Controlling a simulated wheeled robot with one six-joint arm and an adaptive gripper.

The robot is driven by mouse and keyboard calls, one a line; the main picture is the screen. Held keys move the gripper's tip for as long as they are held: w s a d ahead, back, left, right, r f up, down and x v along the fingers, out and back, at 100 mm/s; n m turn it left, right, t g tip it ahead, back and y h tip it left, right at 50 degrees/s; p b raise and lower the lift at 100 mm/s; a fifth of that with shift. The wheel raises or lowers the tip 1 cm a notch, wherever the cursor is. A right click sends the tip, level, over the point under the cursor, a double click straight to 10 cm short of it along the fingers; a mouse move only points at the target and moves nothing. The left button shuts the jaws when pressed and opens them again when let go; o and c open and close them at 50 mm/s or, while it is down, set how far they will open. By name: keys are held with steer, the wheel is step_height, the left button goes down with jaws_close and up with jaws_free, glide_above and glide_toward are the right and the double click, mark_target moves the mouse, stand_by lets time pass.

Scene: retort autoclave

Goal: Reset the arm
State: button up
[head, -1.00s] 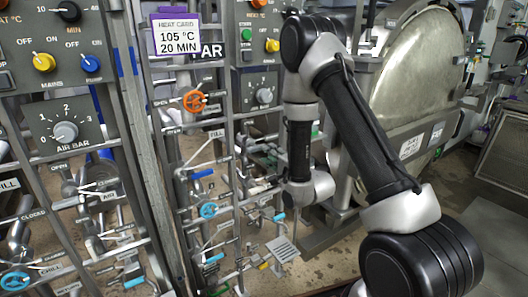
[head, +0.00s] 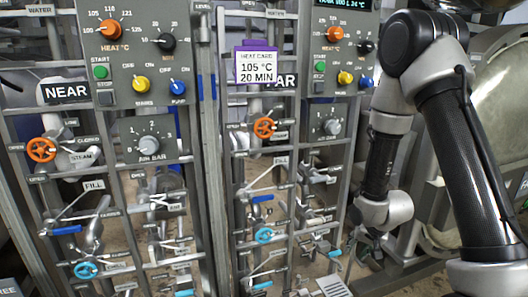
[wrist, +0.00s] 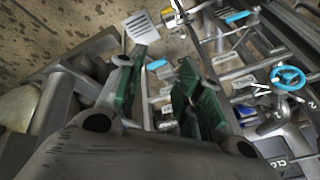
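My gripper (wrist: 158,95) fills the lower part of the wrist view. Its two fingers with green pads stand apart, and only background shows between them, so it is open and empty. In the head view my arm comes down at the right, bent at the elbow, with its wrist hanging low in front of the autoclave and beside the FAR panel. The gripper is small and dark there, and its fingers are hard to make out. In the wrist view it points down toward the floor and the low valves, touching nothing that I can see.
The NEAR panel (head: 140,85) and FAR panel (head: 325,85) carry knobs and buttons above pipework. A heat card (head: 257,68) reads 105 °C, 20 MIN. Orange handwheels (head: 41,150) and blue handwheels (head: 86,270) stick out. A round metal autoclave door (head: 505,100) stands at right.

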steer(key=s+d+r+n, duration=0.2)
steer(key=s+r, duration=1)
steer(key=r, duration=0.4)
steer(key=s+d+r+n+h, duration=0.1)
steer(key=s+d+r+n, duration=0.1)
steer(key=s+r, duration=1)
step_height(320, 180, up, 5)
steer(key=shift+s+d+f+n, duration=0.2)
steer(key=shift+d+n, duration=0.1)
steer(key=shift+d, duration=0.55)
steer(key=shift+g, duration=0.3)
